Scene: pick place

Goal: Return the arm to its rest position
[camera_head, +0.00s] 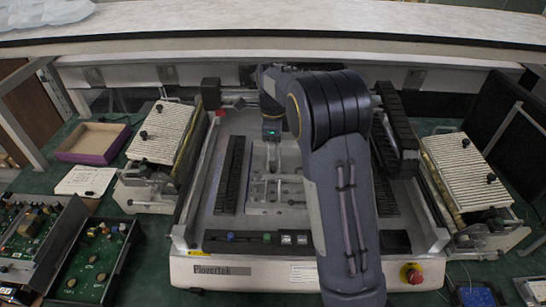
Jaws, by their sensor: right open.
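My right arm (345,200) comes in from the bottom middle, rises over the machine and bends at its far end. My right gripper (274,172) hangs below the wrist, pointing down over the middle of the machine's bed. It is open, and I see nothing held in it. Its fingertips are hard to tell from the grey metal fixture (284,205) beneath, so I cannot tell if they touch. My left arm and gripper are not in view.
A white machine (260,272) labelled Plovertek, with a red stop button (412,274), fills the middle. Ribbed slanted racks flank it, left (160,132) and right (466,172). A purple-sided box (93,143) and circuit boards (92,262) lie left. A pale shelf (200,18) spans the back.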

